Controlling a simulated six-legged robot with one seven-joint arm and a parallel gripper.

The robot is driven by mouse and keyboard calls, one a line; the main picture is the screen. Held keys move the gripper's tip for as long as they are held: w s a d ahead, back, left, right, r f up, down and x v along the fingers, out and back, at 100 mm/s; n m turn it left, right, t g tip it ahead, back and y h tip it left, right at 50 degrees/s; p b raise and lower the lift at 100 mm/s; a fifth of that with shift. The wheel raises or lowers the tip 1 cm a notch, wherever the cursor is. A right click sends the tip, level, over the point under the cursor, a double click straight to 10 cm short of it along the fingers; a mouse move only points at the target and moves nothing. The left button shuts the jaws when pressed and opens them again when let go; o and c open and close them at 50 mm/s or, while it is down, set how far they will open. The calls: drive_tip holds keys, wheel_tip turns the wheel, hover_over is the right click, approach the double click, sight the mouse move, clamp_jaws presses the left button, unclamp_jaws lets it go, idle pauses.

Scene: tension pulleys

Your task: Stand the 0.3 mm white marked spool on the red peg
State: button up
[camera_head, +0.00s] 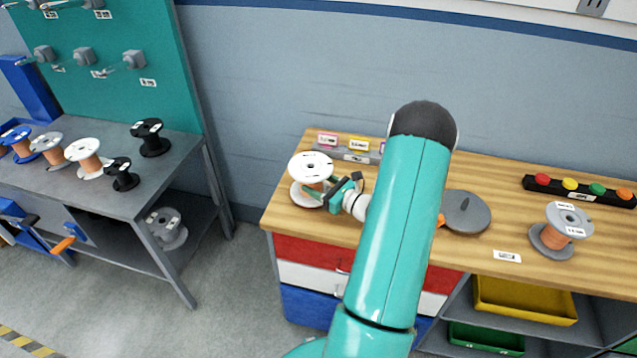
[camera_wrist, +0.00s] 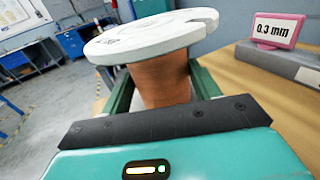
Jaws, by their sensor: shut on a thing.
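The white spool (camera_head: 311,167) with copper-coloured wire is at the left end of the wooden bench, upright or nearly so. It fills the middle of the wrist view (camera_wrist: 148,40), its flange tilted there. Dark marks show on its white top, too small to read. My gripper (camera_head: 322,190) is shut on its wire from the right, with a green finger on each side in the wrist view (camera_wrist: 160,88). I cannot tell whether the lower flange touches the bench. A pink-framed 0.3 mm sign (camera_wrist: 275,30) stands behind it. I cannot make out a red peg.
The wooden bench (camera_head: 400,255) also holds a grey disc with a short spike (camera_head: 466,210), a grey spool (camera_head: 563,230) and a bar of coloured buttons (camera_head: 580,188). Several spools stand on the left grey table (camera_head: 165,180) below a teal board with pegs (camera_head: 110,90).

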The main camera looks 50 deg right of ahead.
drive_tip(key=shift+f, duration=0.3)
idle(0.4)
drive_tip(key=shift+f, duration=0.4)
drive_tip(key=shift+f, duration=0.2)
drive_tip(key=o, duration=1.5)
drive_tip(key=s, duration=0.9)
drive_tip(key=s+d, duration=0.1)
drive_tip(key=s, duration=0.3)
drive_tip(key=shift+s+d, duration=0.1)
drive_tip(key=shift+s, duration=0.25)
